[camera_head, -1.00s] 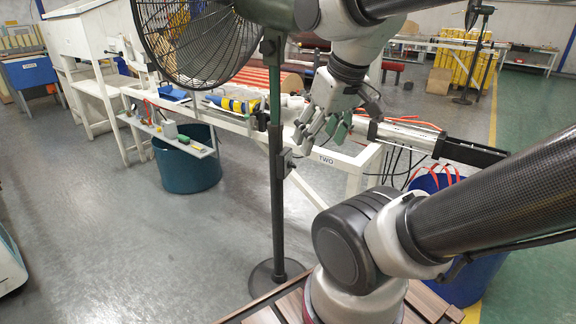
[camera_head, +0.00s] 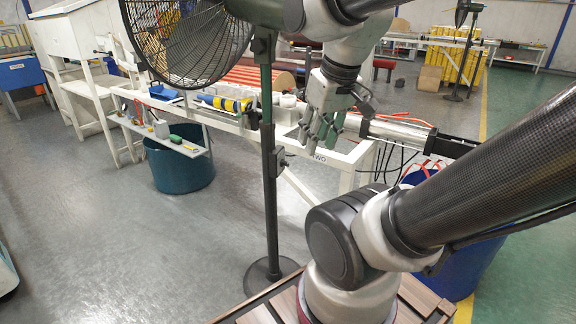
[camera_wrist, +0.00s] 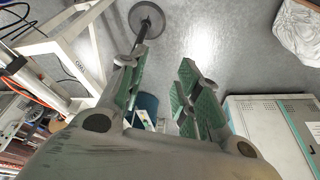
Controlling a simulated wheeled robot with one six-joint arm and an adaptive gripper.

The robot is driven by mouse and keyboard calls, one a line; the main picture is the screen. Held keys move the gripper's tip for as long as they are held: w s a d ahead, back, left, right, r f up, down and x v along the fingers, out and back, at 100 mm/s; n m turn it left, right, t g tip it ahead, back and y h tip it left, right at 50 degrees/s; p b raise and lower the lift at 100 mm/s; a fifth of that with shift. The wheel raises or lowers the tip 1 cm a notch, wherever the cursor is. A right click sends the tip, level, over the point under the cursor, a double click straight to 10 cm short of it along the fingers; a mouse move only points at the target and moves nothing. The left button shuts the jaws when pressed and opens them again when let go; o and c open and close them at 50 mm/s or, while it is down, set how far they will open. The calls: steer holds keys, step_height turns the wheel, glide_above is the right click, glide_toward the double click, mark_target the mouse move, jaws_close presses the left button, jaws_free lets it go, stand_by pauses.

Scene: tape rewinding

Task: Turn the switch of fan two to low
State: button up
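A tall black stand fan (camera_head: 188,42) is at the upper left of centre in the head view, on a dark pole (camera_head: 269,205) with a round base. A small grey box, seemingly its switch (camera_head: 281,163), sits partway down the pole; its setting is too small to read. A tag reading TWO (camera_head: 319,158) is on the white table frame. My gripper (camera_head: 322,132) points down, right of the pole and above the box, apart from both. In the wrist view my gripper (camera_wrist: 160,92) is open and empty, with the pole's base (camera_wrist: 147,20) beyond. The switch is not clear there.
A white table (camera_head: 235,122) with tools runs behind the pole. A teal bin (camera_head: 180,165) stands under it at left, and a blue bin (camera_head: 470,262) is at right. Open grey floor (camera_head: 130,260) lies left of the pole.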

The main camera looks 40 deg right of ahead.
steer(key=w+d+f+m+g, duration=0.2)
steer(key=d+f+m+g, duration=0.1)
steer(key=d+f, duration=0.25)
steer(key=m+t+y, duration=1)
steer(key=m+t, duration=0.5)
steer(key=m, duration=0.3)
glide_toward(288, 164)
steer(key=x, duration=0.9)
steer(key=shift+w+f, duration=0.1)
steer(key=shift+w, duration=0.1)
jaws_close()
